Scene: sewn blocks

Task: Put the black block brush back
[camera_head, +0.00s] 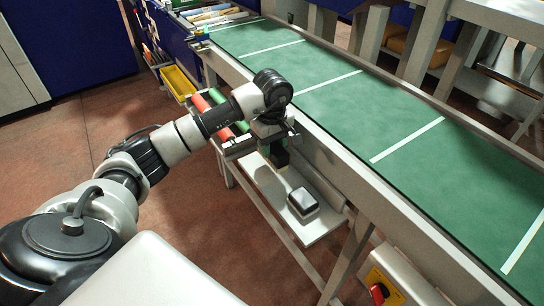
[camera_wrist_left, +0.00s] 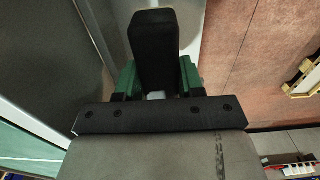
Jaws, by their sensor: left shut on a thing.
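My left gripper (camera_head: 273,150) points down over the side of the green conveyor, above a small pale shelf (camera_head: 262,183). Its green-tipped fingers are shut on a black block, which I take as the black block brush (camera_wrist_left: 155,50). In the left wrist view the block stands out between the fingers. In the head view the gripper and arm partly hide it, and it appears above the shelf. My right gripper does not show.
The green conveyor (camera_head: 390,110) with white stripes runs along the right. Red and green rollers (camera_head: 212,103) lie on a rack beside my wrist. A yellow bin (camera_head: 178,80) is farther back.

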